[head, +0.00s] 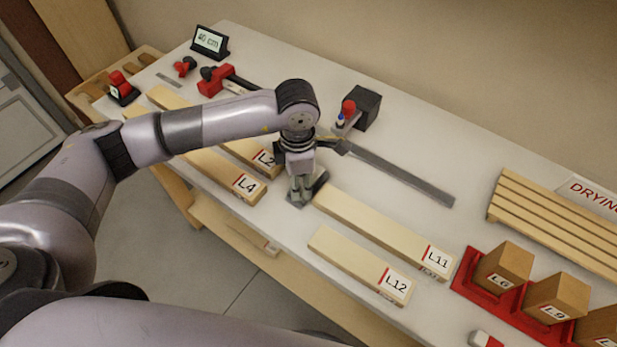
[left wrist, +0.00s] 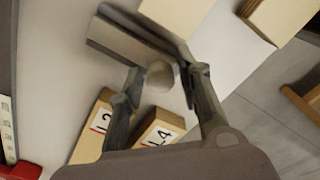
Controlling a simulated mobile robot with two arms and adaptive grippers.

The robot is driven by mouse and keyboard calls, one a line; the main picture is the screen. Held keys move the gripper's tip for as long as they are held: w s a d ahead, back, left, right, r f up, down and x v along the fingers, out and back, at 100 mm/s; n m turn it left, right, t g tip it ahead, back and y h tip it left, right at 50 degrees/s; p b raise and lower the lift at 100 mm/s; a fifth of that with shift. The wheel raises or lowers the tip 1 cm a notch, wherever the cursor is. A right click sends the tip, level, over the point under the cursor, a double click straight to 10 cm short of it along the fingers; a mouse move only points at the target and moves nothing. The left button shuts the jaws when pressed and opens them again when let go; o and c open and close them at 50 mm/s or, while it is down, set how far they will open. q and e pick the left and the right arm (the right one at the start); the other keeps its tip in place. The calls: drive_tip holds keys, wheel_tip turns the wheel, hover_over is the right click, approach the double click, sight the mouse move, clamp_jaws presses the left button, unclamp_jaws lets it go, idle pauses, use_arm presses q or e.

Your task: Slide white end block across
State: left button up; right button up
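My left gripper (head: 300,190) points down at the bench between the L4 board (head: 215,172) and the L11 board (head: 385,235). In the left wrist view my left gripper (left wrist: 160,85) has its fingers apart, with a rounded grey-beige knob (left wrist: 160,75) between them. I cannot tell whether the fingers touch it. A flat grey end piece (left wrist: 132,42) lies beside the knob; it also shows below the gripper in the head view (head: 319,182). I cannot make out a plainly white end block; the gripper hides part of this spot. My right gripper is out of view.
The L12 board (head: 355,262) lies near the front edge. A long grey metal strip (head: 400,178) and a dark block (head: 362,108) lie behind the gripper. A red tray (head: 466,280) with several wooden blocks and a slatted drying rack (head: 550,225) stand at right.

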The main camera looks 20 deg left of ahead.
sight(320, 166)
use_arm(q)
drive_tip(key=c, duration=0.6)
drive_tip(key=shift+o, duration=0.2)
drive_tip(key=shift+w+d+f+b, duration=0.1)
drive_tip(key=shift+w+d+b, duration=0.25)
drive_tip(key=shift+w+b, duration=0.45)
drive_tip(key=shift+w+d+r+b, duration=0.1)
drive_tip(key=shift+w+d+b, duration=0.2)
drive_tip(key=shift+w+b, duration=0.5)
drive_tip(key=shift+w+d+f+b, duration=0.1)
drive_tip(key=shift+w+d+b, duration=0.3)
drive_tip(key=shift+w, duration=0.7)
drive_tip(key=shift+w+d+b, duration=0.15)
drive_tip(key=shift+w+b, duration=0.2)
drive_tip(key=shift+w, duration=0.2)
drive_tip(key=shift+w+d+b, duration=0.2)
drive_tip(key=shift+w+b, duration=0.3)
drive_tip(key=shift+w, duration=0.05)
drive_tip(key=o, duration=1.1)
drive_tip(key=shift+c, duration=0.2)
drive_tip(key=shift+r, duration=0.2)
